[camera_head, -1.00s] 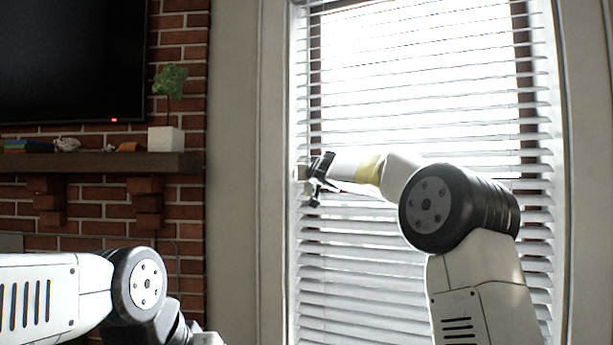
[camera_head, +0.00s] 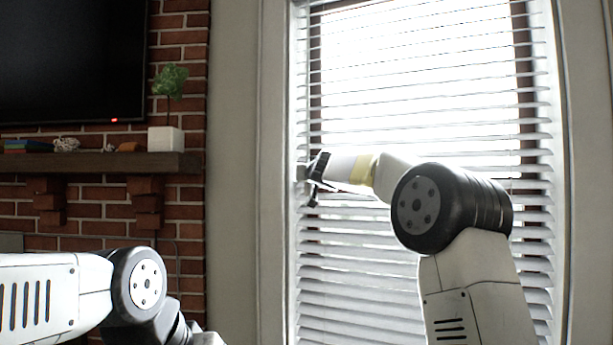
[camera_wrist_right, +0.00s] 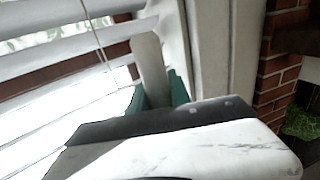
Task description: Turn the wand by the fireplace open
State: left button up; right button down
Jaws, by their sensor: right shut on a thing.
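The window blind (camera_head: 420,235) has white slats that stand partly tilted, with bright light between them. My right gripper (camera_head: 309,178) is at the blind's left edge, near the window frame. In the right wrist view, the wand (camera_wrist_right: 149,68) is a pale, flat-looking bar standing between the green fingertips of my right gripper (camera_wrist_right: 157,92), which is shut on it. The wand's lower part is hidden by the gripper. In the head view the wand is too small and covered to make out clearly. My left arm shows at the lower left, but its gripper is out of view.
The brick fireplace wall has a dark mantel (camera_head: 100,163) with a potted plant (camera_head: 167,110) and small objects. A dark screen (camera_head: 70,60) hangs above. A thin cord (camera_wrist_right: 97,42) runs over the slats in the wrist view. The window frame (camera_head: 273,200) is close left of my right gripper.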

jog(key=shift+a+m+h, duration=0.1)
jog(key=shift+m+h, duration=0.2)
jog(key=shift+h, duration=0.1)
jog(key=shift+d+m+h, duration=0.25)
jog(key=shift+m+h, duration=0.6)
jog(key=shift+h, duration=0.45)
jog(key=shift+d+m+h, duration=0.25)
jog(key=shift+m+h, duration=0.55)
jog(key=shift+h, duration=0.5)
jog(key=shift+d+m+h, duration=0.25)
jog(key=shift+m+h, duration=0.6)
jog(key=shift+h, duration=0.45)
jog(key=c, duration=1.2)
grip_release()
jog(key=v, duration=0.8)
